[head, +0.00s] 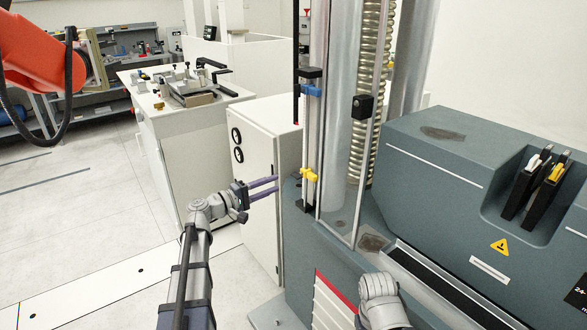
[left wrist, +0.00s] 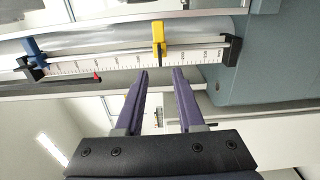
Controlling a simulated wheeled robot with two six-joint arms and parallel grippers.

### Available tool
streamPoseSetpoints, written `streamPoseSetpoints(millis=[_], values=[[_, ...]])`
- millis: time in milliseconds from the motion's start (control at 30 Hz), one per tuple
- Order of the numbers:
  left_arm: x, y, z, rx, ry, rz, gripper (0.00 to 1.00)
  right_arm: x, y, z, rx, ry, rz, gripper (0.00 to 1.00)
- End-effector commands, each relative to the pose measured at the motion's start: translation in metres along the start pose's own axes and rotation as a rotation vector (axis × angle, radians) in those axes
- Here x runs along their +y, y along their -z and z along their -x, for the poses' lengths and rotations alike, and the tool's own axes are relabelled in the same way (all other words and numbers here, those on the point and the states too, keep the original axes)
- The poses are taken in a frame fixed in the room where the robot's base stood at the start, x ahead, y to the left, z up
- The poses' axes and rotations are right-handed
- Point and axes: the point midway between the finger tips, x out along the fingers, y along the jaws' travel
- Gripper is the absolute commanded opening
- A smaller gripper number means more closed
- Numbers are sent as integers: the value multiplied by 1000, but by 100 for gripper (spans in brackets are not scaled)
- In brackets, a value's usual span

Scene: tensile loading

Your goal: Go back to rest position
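My left gripper (head: 277,187) is in front of the white cabinet, just left of the tensile machine's column in the head view. Its two purple fingers are apart with nothing between them. In the left wrist view the open fingers (left wrist: 158,75) point toward a white ruler scale (left wrist: 115,63) with a yellow clamp (left wrist: 158,40) and a blue clamp (left wrist: 33,50). The yellow clamp also shows in the head view (head: 309,174), close to the fingertips but apart from them. My right arm shows only as a grey link at the bottom; its gripper is out of view.
The grey tensile machine (head: 440,135) fills the right side, with two black-handled tools (head: 538,180) in its recess. A white cabinet (head: 262,160) stands behind my left gripper. A white workbench (head: 175,150) holds a metal fixture. Open floor (head: 75,220) lies at left.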

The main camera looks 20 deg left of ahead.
Motion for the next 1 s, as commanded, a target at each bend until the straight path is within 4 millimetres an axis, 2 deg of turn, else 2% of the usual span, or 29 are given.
streamPoseSetpoints(millis=[133,167,233,267,367,400,467,500,600,700,800,900,1000], values=[[-2,-10,-6,-20,20,-9,38,0,0,3,0,0,0,50],[-4,-18,-9,-34,37,-17,38,0,0,5,0,0,0,50],[-11,-45,-21,-88,97,-46,38,1,-1,11,0,0,0,50],[-16,-60,-27,-119,133,-65,38,1,-1,15,0,0,0,50],[-38,-125,-45,-253,288,-146,38,3,-2,28,0,0,0,50],[-48,-152,-49,-313,358,-186,38,3,-2,34,0,0,0,50],[-65,-194,-50,-408,470,-252,38,4,-3,44,0,0,0,50],[-76,-221,-47,-472,551,-301,38,5,-3,50,0,0,0,50],[-100,-280,-29,-627,753,-434,38,6,-4,65,0,0,0,50],[-116,-321,0,-758,951,-574,38,8,-5,80,0,0,-1,50],[-123,-346,30,-856,1128,-711,38,9,-5,92,0,0,-1,50],[-122,-357,56,-915,1273,-829,38,10,-6,101,0,0,-1,50],[-118,-361,74,-946,1378,-917,38,10,-6,107,0,0,-1,50]])
